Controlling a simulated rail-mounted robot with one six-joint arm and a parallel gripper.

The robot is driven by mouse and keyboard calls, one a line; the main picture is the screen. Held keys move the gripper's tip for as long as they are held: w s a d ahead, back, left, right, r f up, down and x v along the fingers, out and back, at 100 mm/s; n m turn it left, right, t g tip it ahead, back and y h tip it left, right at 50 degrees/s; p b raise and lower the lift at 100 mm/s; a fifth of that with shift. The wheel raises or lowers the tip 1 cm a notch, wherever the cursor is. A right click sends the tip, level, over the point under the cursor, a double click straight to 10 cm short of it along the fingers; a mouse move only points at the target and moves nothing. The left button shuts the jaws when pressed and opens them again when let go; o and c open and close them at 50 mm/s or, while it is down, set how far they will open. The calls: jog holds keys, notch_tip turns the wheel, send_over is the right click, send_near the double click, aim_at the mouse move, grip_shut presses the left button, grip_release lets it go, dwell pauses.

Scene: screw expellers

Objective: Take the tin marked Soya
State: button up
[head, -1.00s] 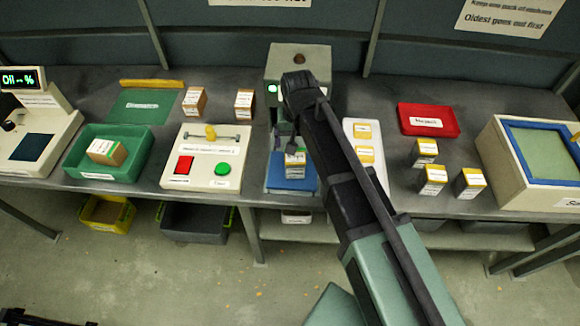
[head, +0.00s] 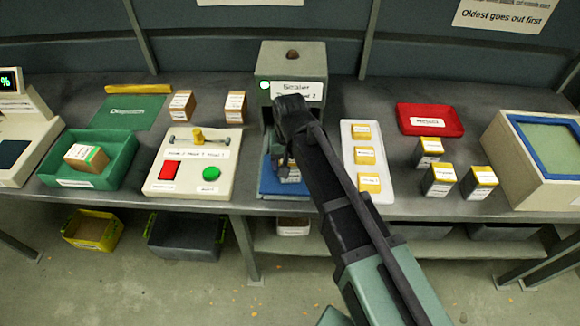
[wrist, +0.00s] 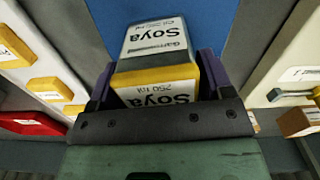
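The tin marked Soya (wrist: 158,72) has a white and grey label and a yellow end. In the wrist view it sits between the two purple fingers of my gripper (wrist: 158,80), slightly skewed to them. No clear gap shows at its sides, but whether the fingers press on it cannot be told. Beyond it is a blue surface (wrist: 205,18). In the head view my gripper (head: 285,165) is low over the blue pad (head: 270,186) in front of the grey sealer (head: 315,62). My arm hides most of the tin there.
Left are a button panel (head: 225,179) and a green crate (head: 125,165) holding a box. A large cream machine (head: 500,165) stands far right.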

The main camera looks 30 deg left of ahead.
jog(key=c, duration=0.8)
notch_tip(320, 180, up, 20)
jog(key=p, duration=2)
